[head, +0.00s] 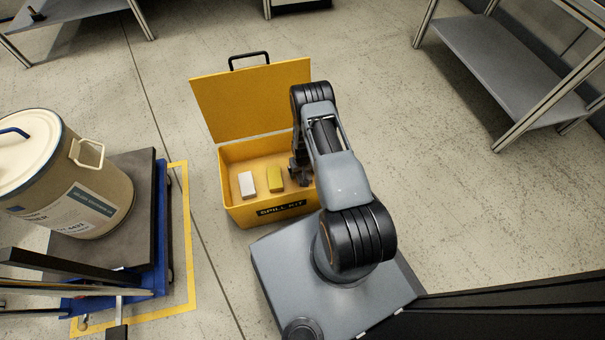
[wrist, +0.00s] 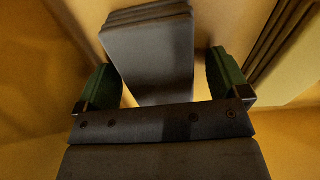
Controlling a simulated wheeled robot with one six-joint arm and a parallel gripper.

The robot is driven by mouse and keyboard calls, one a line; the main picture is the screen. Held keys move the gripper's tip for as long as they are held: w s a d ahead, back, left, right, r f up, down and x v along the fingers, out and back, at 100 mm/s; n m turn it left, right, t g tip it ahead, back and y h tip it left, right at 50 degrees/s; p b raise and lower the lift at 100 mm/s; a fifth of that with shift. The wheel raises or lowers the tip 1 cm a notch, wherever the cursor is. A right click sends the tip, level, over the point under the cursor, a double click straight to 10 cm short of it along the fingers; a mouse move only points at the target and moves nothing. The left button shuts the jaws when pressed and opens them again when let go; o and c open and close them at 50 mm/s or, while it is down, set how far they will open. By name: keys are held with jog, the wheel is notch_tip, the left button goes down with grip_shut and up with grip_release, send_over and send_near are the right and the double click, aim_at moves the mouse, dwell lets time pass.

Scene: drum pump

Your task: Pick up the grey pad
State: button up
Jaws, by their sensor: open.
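The grey pad (wrist: 150,60) is a flat block with layered edges inside the yellow spill kit box (head: 235,209). In the wrist view it lies between the two green-padded fingers of my gripper (wrist: 163,72), with a gap on both sides. My gripper is open and reaches down into the right part of the box; it also shows dark in the head view (head: 300,170). In the head view the grey pad is hidden behind my arm.
A white pad (head: 247,185) and a yellow pad (head: 275,180) lie left of my gripper in the box. The box's lid (head: 252,98) stands open behind. A drum (head: 75,185) on a cart stands at left. Floor right of the box is clear.

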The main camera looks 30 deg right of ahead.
jog(key=c, duration=1)
notch_tip(320, 180, up, 10)
jog(key=p, duration=0.4)
